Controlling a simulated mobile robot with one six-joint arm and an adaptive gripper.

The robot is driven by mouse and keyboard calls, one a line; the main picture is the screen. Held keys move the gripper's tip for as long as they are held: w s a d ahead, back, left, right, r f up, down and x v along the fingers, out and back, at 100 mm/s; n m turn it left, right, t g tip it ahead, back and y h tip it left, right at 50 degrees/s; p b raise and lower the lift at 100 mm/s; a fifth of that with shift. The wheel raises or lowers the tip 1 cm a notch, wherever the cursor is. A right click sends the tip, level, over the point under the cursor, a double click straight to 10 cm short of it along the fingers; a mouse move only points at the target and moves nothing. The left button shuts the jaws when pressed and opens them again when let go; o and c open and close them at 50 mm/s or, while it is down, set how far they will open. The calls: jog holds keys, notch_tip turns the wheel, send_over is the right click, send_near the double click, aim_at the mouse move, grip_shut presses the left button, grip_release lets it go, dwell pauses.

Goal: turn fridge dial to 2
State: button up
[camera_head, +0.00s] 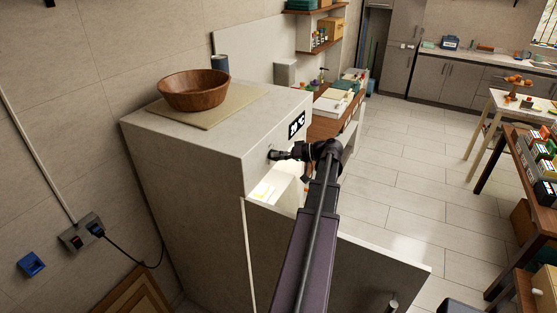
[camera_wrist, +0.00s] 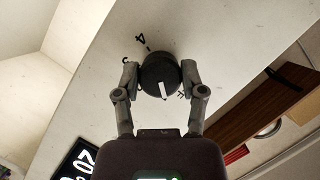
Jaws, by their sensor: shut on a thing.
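The fridge dial (camera_wrist: 158,72) is a round black knob with a white pointer line, seen in the wrist view. The line points down the picture, toward my gripper's body. A "4" and what looks like a "3" are printed at its upper left; another mark at lower right is unclear. My gripper (camera_wrist: 159,76) is shut on the dial, one finger on each side. In the head view my gripper (camera_head: 277,155) reaches the upper front panel of the grey fridge (camera_head: 190,170), whose door (camera_head: 350,255) stands open below. The dial is too small to read there.
A wooden bowl (camera_head: 195,90) sits on a mat (camera_head: 215,112) on the fridge top, with a dark cup (camera_head: 221,66) behind. A black display (camera_wrist: 76,162) is near the dial. A wooden counter (camera_head: 325,120) stands beyond the fridge.

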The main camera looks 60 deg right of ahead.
jog(key=m+b, duration=0.1)
jog(key=m+t+y+b, duration=0.1)
jog(key=m, duration=0.1)
jog(key=m+y+b, duration=0.1)
jog(key=m, duration=0.1)
jog(key=shift+f+t+b, duration=0.3)
jog(key=m+t+b, duration=0.1)
jog(key=m+b, duration=0.1)
jog(key=m, duration=0.1)
jog(key=shift+y, duration=0.3)
jog(key=shift+r+m+t+b, duration=0.15)
jog(key=shift+m+t+b, duration=0.55)
jog(key=shift+m, duration=0.8)
jog(key=o, duration=1.1)
jog(key=shift+o, duration=0.2)
jog(key=shift+r, duration=0.15)
